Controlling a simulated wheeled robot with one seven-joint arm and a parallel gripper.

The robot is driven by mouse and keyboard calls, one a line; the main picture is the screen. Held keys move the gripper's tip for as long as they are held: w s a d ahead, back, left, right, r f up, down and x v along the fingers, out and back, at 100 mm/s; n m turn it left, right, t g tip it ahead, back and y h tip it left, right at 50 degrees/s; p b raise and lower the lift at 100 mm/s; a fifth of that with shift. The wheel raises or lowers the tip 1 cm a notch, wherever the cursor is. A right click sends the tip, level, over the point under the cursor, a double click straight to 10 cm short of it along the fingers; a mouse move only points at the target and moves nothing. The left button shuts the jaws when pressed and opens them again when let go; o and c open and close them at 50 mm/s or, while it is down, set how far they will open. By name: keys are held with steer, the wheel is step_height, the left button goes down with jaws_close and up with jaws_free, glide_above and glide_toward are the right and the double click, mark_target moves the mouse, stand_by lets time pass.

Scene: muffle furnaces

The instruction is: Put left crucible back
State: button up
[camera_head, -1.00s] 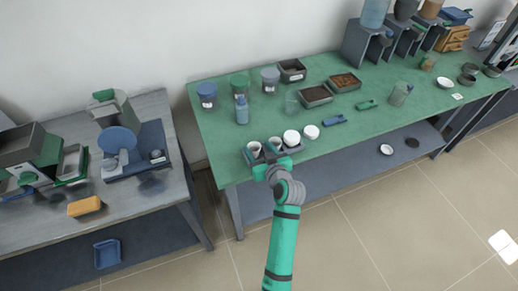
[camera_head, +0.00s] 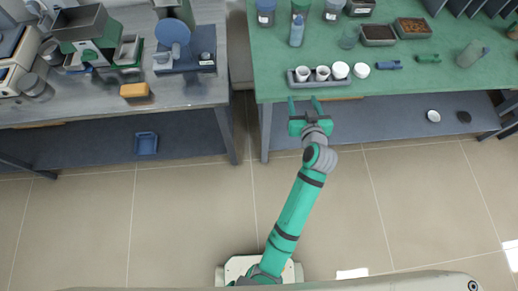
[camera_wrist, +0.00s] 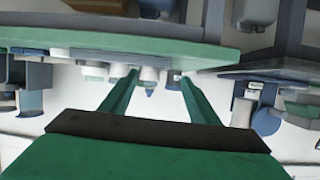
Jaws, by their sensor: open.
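A grey rack (camera_head: 329,83) lies along the front edge of the green table. The left crucible (camera_head: 303,74), white with a dark open mouth, stands upright at the rack's left. A second open crucible (camera_head: 322,73) stands right of it. A closed-looking white piece (camera_head: 340,70) is at the rack's right end, and another (camera_head: 361,70) stands just beyond it. My gripper (camera_head: 304,99) is open and empty, in front of the table edge and apart from the crucibles. In the wrist view its fingers (camera_wrist: 157,76) point toward small white shapes that are hard to tell apart.
The green table (camera_head: 400,80) also holds blue tools (camera_head: 389,65), trays and bottles. A grey bench (camera_head: 190,92) with apparatus and an orange block (camera_head: 135,90) stands at the left. A floor gap separates the two. The floor around my arm is clear.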

steer(key=s+a+f+m+h, duration=0.1)
steer(key=s+a+f, duration=0.35)
steer(key=s, duration=0.55)
steer(key=s+a+f+h, duration=0.1)
steer(key=s+a+f, duration=0.4)
steer(key=s, duration=0.5)
steer(key=s+a+r, duration=0.2)
steer(key=s+r, duration=0.1)
steer(key=s, duration=0.3)
steer(key=s+a+r+t+y, duration=0.1)
steer(key=s+a+r, duration=0.2)
steer(key=s, duration=0.3)
steer(key=s+a+r+n, duration=0.1)
steer(key=s+a+r, duration=0.1)
steer(key=s+r, duration=0.2)
steer(key=shift+s+a+r+t+y, duration=0.3)
steer(key=shift+s+y, duration=0.1)
steer(key=shift+s, duration=0.55)
steer(key=shift+s+d, duration=0.1)
